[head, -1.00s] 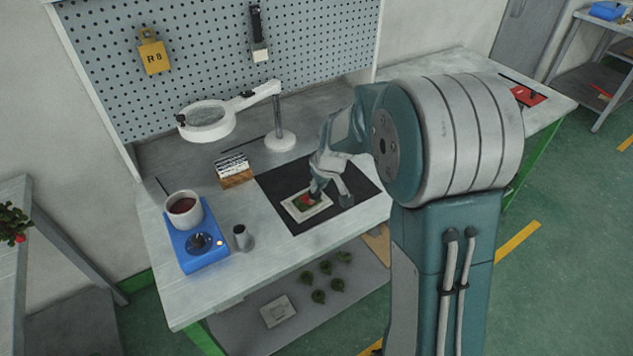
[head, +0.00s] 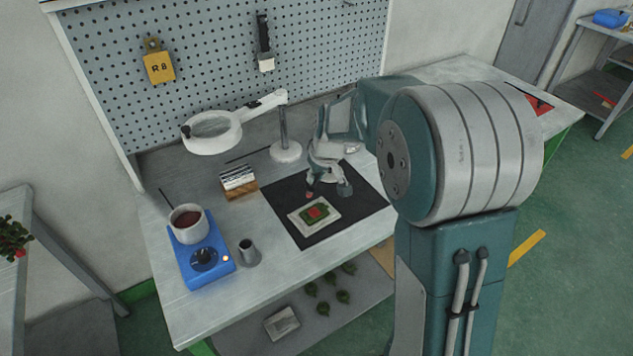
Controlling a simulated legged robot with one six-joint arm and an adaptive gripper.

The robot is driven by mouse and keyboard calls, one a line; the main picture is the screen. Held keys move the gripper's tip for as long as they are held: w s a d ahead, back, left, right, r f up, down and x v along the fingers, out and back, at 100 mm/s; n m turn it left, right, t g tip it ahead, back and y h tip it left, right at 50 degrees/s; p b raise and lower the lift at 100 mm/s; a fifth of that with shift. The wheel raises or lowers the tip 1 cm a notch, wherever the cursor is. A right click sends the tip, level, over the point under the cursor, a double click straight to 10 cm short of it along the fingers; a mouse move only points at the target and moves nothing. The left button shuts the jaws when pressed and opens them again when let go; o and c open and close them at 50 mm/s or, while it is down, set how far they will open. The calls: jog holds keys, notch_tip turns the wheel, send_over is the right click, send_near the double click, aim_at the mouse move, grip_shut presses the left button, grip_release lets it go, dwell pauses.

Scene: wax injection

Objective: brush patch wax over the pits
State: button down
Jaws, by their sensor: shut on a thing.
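A green wax piece (head: 304,217) with a red patch on it lies on a white plate (head: 296,226) on the black mat (head: 345,223). Pits are too small to make out. My gripper (head: 327,187) is just behind the plate, over the mat. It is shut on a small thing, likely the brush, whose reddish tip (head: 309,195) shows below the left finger. The rest of that thing is hidden by the gripper. The tip looks apart from the green piece. A white pot of dark red wax (head: 188,223) stands on a blue heater (head: 205,262) at the left.
A small grey cup (head: 247,253) stands right of the heater. A wooden block with cards (head: 239,182) and a white magnifier lamp (head: 213,132) are behind. A yellow R8 tag (head: 158,63) hangs on the pegboard. The bench front is clear. Green pieces lie on the lower shelf.

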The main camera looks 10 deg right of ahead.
jog(key=shift+r, duration=1.75)
